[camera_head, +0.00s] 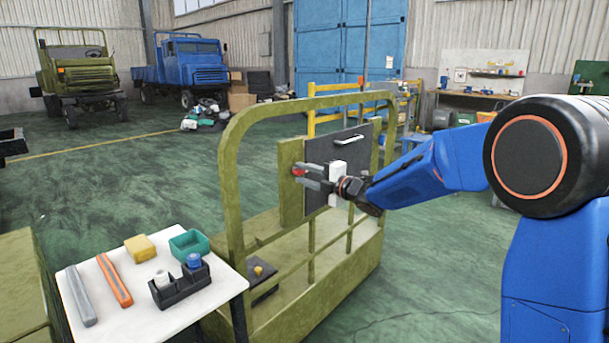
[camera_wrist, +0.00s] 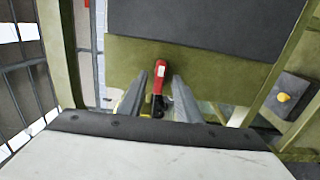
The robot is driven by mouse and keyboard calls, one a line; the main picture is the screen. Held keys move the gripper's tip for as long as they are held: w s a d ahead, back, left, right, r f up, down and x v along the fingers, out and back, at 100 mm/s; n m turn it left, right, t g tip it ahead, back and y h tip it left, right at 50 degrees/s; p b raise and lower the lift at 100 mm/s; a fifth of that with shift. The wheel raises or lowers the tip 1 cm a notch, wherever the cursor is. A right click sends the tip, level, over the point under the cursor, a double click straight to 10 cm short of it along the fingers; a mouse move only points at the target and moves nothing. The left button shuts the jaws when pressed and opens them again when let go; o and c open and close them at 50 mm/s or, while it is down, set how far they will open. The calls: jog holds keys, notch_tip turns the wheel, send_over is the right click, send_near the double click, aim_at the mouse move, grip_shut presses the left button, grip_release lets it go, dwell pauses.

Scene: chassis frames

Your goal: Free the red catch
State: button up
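The red catch (camera_wrist: 161,72) is a small red handle with a dark lower part, mounted on the olive panel (camera_wrist: 120,60) below a dark plate in the wrist view. In the head view the catch (camera_head: 298,171) shows as a red spot at my fingertips, partly hidden by them. My gripper (camera_wrist: 161,88) is open, with one grey finger on each side of the catch. A narrow gap seems to show on both sides of it. In the head view my gripper (camera_head: 301,177) reaches the panel from the right.
A dark door plate (camera_head: 340,150) with a pale handle (camera_head: 349,139) sits within an olive rail frame (camera_head: 230,190). A yellow knob (camera_wrist: 283,97) is on a dark box at the right in the wrist view. A white table (camera_head: 150,320) with several items stands at front left.

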jog(key=v, duration=1.7)
jog(key=shift+d, duration=0.2)
jog(key=shift+s, duration=0.15)
jog(key=s+d+r+m+t+h, duration=0.1)
jog(key=s+d+m+t+h, duration=0.1)
jog(key=d+m+h, duration=0.35)
jog(key=s+d+r+m+t+h, duration=0.1)
jog(key=d+m+t+h, duration=0.1)
jog(key=d+m+h, duration=0.35)
jog(key=s+d+f+m+g+h, duration=0.2)
jog(key=s+d+f+m+h, duration=0.15)
jog(key=s+d+m, duration=0.6)
jog(key=s+f+m+g, duration=0.4)
jog(key=s+f, duration=0.2)
jog(key=s, duration=0.8)
jog(key=s+d+f+m+g, duration=0.1)
jog(key=s+f+m+g, duration=0.3)
jog(key=s, duration=1)
notch_tip(320, 180, down, 2)
jog(key=shift+s+d+f, duration=0.1)
jog(key=shift+s+d, duration=0.1)
jog(key=shift+d, duration=0.05)
